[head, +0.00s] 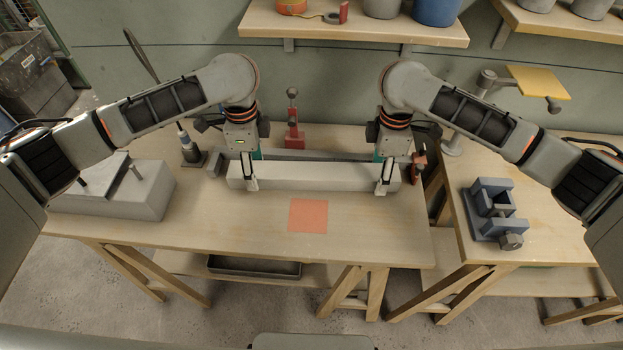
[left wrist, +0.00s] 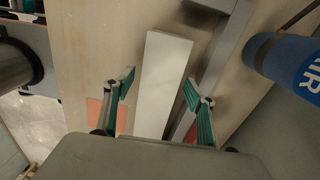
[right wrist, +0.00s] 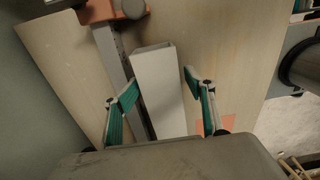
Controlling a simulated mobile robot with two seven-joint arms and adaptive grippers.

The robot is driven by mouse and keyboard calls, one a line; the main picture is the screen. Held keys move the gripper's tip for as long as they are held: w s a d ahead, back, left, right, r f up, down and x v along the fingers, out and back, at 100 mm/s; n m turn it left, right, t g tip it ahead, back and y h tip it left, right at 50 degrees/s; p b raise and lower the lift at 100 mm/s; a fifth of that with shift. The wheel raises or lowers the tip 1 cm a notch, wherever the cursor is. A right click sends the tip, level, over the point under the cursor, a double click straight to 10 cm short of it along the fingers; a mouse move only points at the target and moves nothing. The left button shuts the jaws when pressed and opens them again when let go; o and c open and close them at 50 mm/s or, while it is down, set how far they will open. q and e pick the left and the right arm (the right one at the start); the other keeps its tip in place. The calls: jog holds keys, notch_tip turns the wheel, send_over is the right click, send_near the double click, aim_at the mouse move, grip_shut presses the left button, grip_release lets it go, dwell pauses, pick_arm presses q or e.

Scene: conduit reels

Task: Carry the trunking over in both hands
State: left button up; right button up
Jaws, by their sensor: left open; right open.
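The trunking (head: 315,177) is a long pale grey, square-section length lying across the bench in the head view. My left gripper (head: 250,172) is open over its left end, and my right gripper (head: 384,174) is open over its right end. In the left wrist view the trunking (left wrist: 163,80) runs between the two green-padded fingers (left wrist: 160,100), with a gap on each side. In the right wrist view the trunking (right wrist: 160,90) shows its hollow end and lies between the open fingers (right wrist: 163,100). An orange-red square (head: 308,215) is marked on the bench in front of it.
A grey metal rail (head: 318,155) lies just behind the trunking, with a red clamp (head: 419,160) at its right end. A red toggle tool (head: 293,130) stands behind. A grey block (head: 130,190) sits at left, a blue vise (head: 494,208) on the right table. The front bench is clear.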

pick_arm(q)
notch_tip(320, 180, up, 7)
jog(key=shift+w, duration=0.1)
pick_arm(e)
jog(key=shift+r, duration=0.1)
jog(key=shift+w+r, duration=0.1)
jog(key=shift+r, duration=3.85)
